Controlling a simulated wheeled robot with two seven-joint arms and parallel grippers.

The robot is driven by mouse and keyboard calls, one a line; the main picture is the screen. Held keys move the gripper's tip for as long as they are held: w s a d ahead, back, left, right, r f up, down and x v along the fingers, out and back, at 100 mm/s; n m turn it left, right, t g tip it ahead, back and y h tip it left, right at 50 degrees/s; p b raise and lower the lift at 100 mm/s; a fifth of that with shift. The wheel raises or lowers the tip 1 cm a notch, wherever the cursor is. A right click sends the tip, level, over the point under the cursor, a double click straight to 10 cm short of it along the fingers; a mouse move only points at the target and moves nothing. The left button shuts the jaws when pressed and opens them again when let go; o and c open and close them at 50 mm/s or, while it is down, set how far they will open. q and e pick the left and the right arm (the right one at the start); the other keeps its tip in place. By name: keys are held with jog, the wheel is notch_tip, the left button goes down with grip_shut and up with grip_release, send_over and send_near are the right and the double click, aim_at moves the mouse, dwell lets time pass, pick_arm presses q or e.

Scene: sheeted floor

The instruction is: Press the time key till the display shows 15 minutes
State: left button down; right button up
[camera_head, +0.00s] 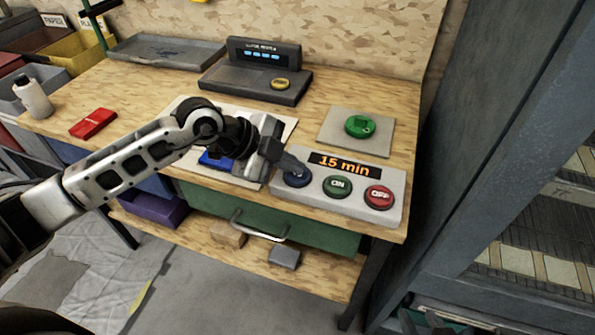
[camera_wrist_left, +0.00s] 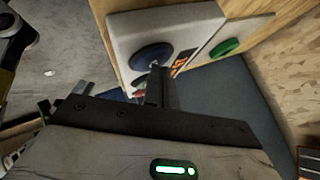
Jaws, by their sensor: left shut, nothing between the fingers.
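A grey control box (camera_head: 395,207) sits at the front right of the wooden workbench. Its display (camera_head: 344,165) reads "15 min" in orange. Below the display are a blue key (camera_head: 297,180), a green ON key (camera_head: 337,186) and a red OFF key (camera_head: 378,197). My left gripper (camera_head: 297,167) is shut and empty, its fingertips at the blue key and covering part of it. In the left wrist view the shut fingers (camera_wrist_left: 156,78) reach to the blue key (camera_wrist_left: 150,57); I cannot tell whether they press it. My right gripper is not in view.
A green button on a grey plate (camera_head: 336,120) lies behind the control box. A dark device with a screen (camera_head: 262,72), a grey tray (camera_head: 165,50) and a red box (camera_head: 93,122) are on the bench. A grey cabinet (camera_head: 490,130) stands at the right.

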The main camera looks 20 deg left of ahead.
aim_at(291, 175)
pick_arm(q)
jog(key=shift+f, duration=0.1)
jog(key=shift+r+p, duration=0.8)
jog(key=shift+p, duration=0.15)
notch_tip(291, 175, up, 5)
jog(key=p, duration=0.5)
jog(key=shift+r, duration=0.1)
dwell(0.6)
